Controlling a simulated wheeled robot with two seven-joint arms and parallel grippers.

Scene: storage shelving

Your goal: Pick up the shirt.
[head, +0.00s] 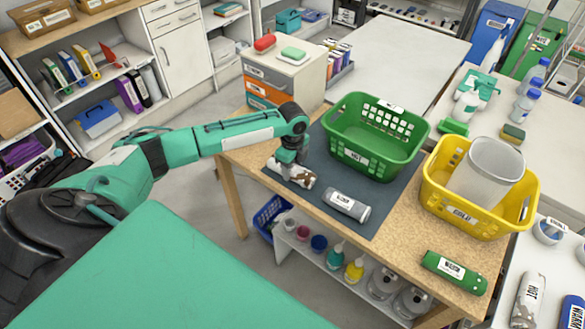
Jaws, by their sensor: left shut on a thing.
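A white-and-brown patterned rolled cloth (301,178), which looks like the shirt, is at the left end of the dark mat (385,212) on the wooden table. My left gripper (289,163) comes down on it from above and is shut on it. The fingers hide part of the cloth, and I cannot tell whether it is lifted clear of the mat. My right gripper is not in view.
A green basket (376,166) stands behind on the mat. A grey labelled roll (346,205) lies to the right of the cloth. A yellow basket (465,215) holding a pale bin (487,172) and a green roll (455,272) are farther right.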

